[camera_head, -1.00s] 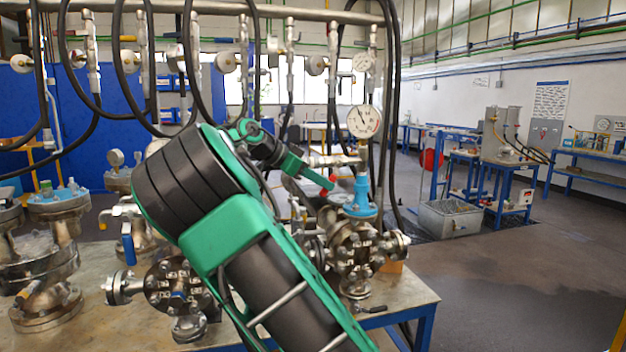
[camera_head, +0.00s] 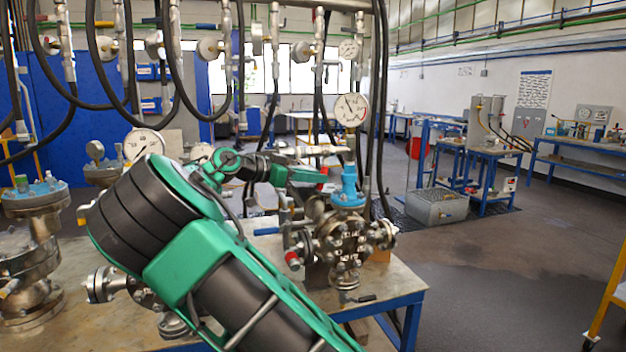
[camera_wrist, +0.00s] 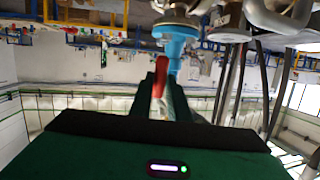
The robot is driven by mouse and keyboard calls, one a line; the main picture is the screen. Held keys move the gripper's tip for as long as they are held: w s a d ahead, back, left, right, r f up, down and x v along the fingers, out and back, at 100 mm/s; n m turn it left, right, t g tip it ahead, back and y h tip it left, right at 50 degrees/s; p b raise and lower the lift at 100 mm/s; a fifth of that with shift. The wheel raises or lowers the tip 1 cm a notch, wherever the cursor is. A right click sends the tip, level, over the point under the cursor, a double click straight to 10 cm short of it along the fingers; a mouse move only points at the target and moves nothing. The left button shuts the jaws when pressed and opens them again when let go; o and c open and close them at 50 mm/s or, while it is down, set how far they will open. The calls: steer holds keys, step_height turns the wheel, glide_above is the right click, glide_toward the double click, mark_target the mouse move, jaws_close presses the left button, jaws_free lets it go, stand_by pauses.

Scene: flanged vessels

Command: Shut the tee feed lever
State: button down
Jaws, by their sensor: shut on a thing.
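My gripper (camera_head: 322,180) is beside the blue fitting (camera_head: 349,188) on top of the flanged tee vessel (camera_head: 342,240). In the wrist view, the dark fingers of my gripper (camera_wrist: 160,92) are shut on a red lever handle (camera_wrist: 160,72), whose end sticks out between them. The blue fitting (camera_wrist: 176,42) shows just beyond it. In the head view little of the red lever shows, as my gripper covers most of it. Its exact angle to the pipe is hard to tell.
A pressure gauge (camera_head: 351,109) stands just above the blue fitting. Black hoses hang close behind. A blue handle (camera_head: 267,231) and a red handle (camera_head: 291,259) sit lower left of the tee.

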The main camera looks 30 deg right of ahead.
steer(key=shift+w+f, duration=0.1)
steer(key=shift+f, duration=0.05)
steer(key=c, duration=1.9)
jaws_free()
steer(key=shift+w, duration=0.1)
steer(key=shift+c, duration=0.2)
steer(key=v, duration=1)
steer(key=shift+a, duration=0.4)
